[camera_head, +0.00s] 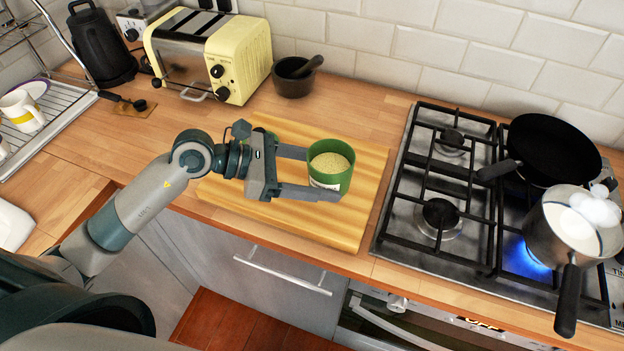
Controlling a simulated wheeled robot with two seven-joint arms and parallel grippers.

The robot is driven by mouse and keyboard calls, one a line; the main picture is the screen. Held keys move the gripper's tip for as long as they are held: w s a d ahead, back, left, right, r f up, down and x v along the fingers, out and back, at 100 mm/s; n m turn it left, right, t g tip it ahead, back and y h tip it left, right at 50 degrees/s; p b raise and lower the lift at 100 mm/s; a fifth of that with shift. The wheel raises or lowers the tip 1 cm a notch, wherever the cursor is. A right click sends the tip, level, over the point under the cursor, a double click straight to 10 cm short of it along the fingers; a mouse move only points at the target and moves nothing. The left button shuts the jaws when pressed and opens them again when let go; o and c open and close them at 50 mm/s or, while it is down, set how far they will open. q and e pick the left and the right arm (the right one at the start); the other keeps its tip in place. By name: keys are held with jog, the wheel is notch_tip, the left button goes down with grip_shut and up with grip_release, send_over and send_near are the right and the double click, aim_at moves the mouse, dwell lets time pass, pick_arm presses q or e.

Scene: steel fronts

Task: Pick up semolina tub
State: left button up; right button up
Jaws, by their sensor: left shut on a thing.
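The semolina tub (329,169) is a green round tub, open at the top, with pale yellow grains inside and a white label low on its side. My left gripper (325,172) reaches in from the left and is shut on the tub, one finger on its far side and one on its near side. The tub looks upright above the wooden cutting board (345,222); I cannot tell whether it touches the board. Another green thing shows partly behind the gripper. My right gripper is not in view.
A gas hob (410,190) lies to the right, with a black frying pan (553,150) and a saucepan (573,228) over a lit blue flame. A yellow toaster (208,55), a mortar (294,77) and a kettle (98,45) stand along the wall. A dish rack (60,110) is at left.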

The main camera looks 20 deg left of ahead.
pick_arm(q)
jog(key=s+d+r, duration=0.4)
jog(key=d+r, duration=0.1)
jog(key=d, duration=0.3)
jog(key=shift+s+r, duration=0.2)
jog(key=shift+r, duration=0.15)
jog(key=shift+w+d, duration=0.1)
